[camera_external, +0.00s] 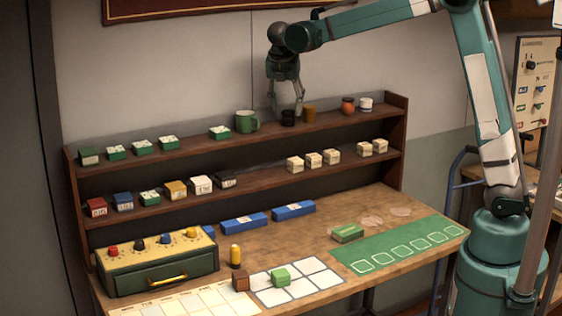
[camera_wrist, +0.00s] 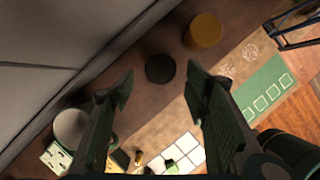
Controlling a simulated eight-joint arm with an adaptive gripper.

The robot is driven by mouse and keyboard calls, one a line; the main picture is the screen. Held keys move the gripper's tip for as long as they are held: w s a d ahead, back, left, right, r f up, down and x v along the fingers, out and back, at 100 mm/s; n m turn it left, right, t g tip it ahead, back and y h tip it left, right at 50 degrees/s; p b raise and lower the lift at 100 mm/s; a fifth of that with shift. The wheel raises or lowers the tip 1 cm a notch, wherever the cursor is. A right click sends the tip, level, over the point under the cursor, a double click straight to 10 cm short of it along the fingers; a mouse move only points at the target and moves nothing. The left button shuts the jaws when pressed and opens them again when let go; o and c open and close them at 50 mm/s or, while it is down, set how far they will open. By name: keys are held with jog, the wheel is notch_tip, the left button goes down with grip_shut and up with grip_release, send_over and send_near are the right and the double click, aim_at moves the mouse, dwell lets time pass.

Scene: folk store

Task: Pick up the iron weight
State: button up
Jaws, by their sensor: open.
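A small black cylinder (camera_external: 288,118), which looks like the iron weight, stands upright on the top shelf. In the wrist view its round dark top (camera_wrist: 160,68) shows between and slightly beyond the fingertips. My gripper (camera_external: 287,106) is open and points down just above the black cylinder. In the wrist view the two fingers of my gripper (camera_wrist: 159,86) are spread, with nothing held between them. I cannot tell whether the fingertips reach down past the top of the cylinder.
A brown-yellow cylinder (camera_external: 309,112) stands close to the right, and a green mug (camera_external: 245,121) to the left. Two small jars (camera_external: 348,105) (camera_external: 366,104) stand farther right. The wall is close behind the top shelf (camera_external: 330,124). Boxes fill parts of the lower shelf (camera_external: 260,176).

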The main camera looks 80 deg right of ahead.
aim_at(288, 112)
jog(key=shift+p+x, duration=0.3)
jog(key=shift+x, duration=2.2)
jog(key=c, duration=1.4)
jog(key=shift+r, duration=0.1)
jog(key=shift+r+b, duration=0.4)
jog(key=shift+r, duration=4.55)
